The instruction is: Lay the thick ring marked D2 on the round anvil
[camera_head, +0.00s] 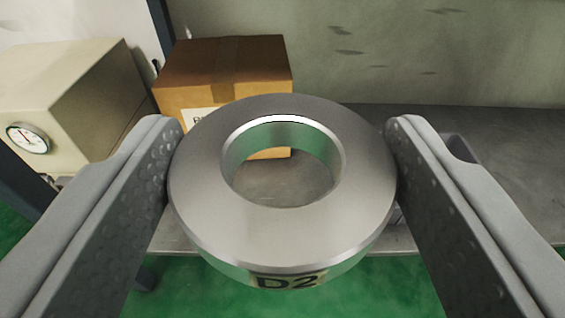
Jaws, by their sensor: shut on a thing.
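The thick steel ring marked D2 (283,235) is held between the two fingers of my gripper (284,160), in the middle of the view. Both fingers touch its outer sides. Its flat face and open bore show, and the D2 label sits on its near side. The ring is held above the grey table and the green floor, apart from both. The round anvil is not seen in this view; the ring and fingers hide part of the table.
A cardboard box (225,80) with a white label stands on the grey table (440,130) behind the ring. A beige machine with a dial gauge (75,95) stands at the left. A grey object (460,150), partly hidden, lies behind the right finger. The table's far right is clear.

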